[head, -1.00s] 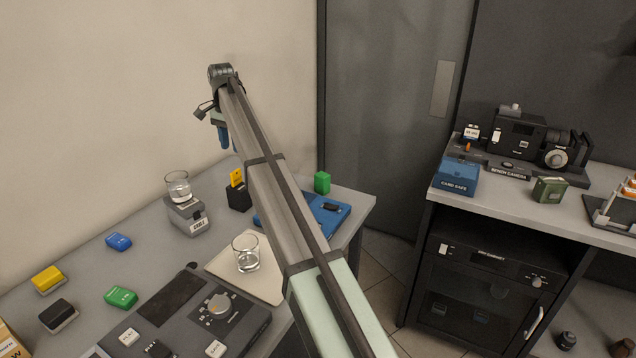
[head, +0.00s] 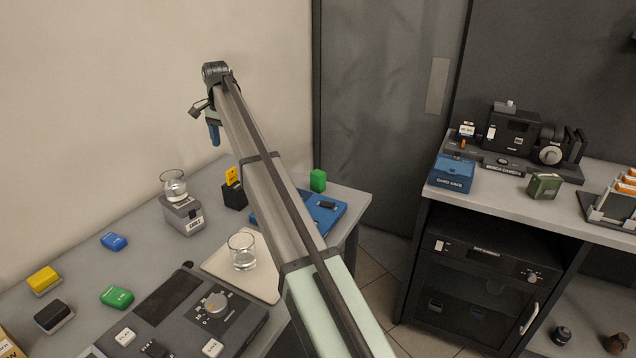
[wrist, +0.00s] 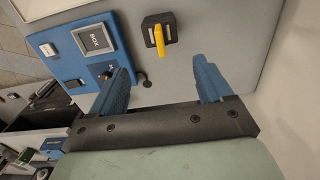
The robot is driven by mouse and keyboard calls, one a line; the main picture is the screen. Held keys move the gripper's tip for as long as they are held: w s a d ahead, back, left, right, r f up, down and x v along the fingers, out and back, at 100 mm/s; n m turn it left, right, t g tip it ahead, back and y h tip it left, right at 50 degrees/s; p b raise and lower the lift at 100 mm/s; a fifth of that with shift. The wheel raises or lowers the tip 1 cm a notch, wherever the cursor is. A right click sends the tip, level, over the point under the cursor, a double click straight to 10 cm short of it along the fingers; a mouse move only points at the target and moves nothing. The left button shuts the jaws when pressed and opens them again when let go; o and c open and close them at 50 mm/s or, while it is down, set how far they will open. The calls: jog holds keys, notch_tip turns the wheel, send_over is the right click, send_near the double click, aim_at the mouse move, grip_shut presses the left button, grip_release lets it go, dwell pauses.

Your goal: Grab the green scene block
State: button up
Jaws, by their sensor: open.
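A green block (head: 117,298) lies on the grey table at the lower left in the head view, with small light markings on its side that I cannot read. A second green block (head: 318,181), plain and upright, stands at the table's far right corner behind the blue panel. My gripper (head: 213,133) is raised above the back of the table, far from the left green block, with its blue fingers pointing down. In the wrist view my gripper (wrist: 160,68) is open, with nothing between the fingers. Neither table green block is clearly visible there.
A blue block (head: 114,241), a yellow block (head: 43,279) and a black block (head: 53,316) lie near the left green block. A control panel (head: 213,310), two glasses and a black holder with a yellow card (head: 233,190) share the table. A bench stands right.

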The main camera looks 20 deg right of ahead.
jog(key=w+d+f+m, duration=0.2)
jog(key=d, duration=1.5)
send_over(318, 172)
jog(key=shift+f, duration=2.45)
jog(key=shift+m, duration=0.4)
jog(key=f, duration=0.7)
jog(key=shift+s+a+f, duration=0.1)
jog(key=shift+s, duration=0.15)
jog(key=shift+w+f, duration=0.2)
jog(key=shift+f, duration=2.75)
jog(key=shift+c, duration=0.4)
jog(key=c, duration=1)
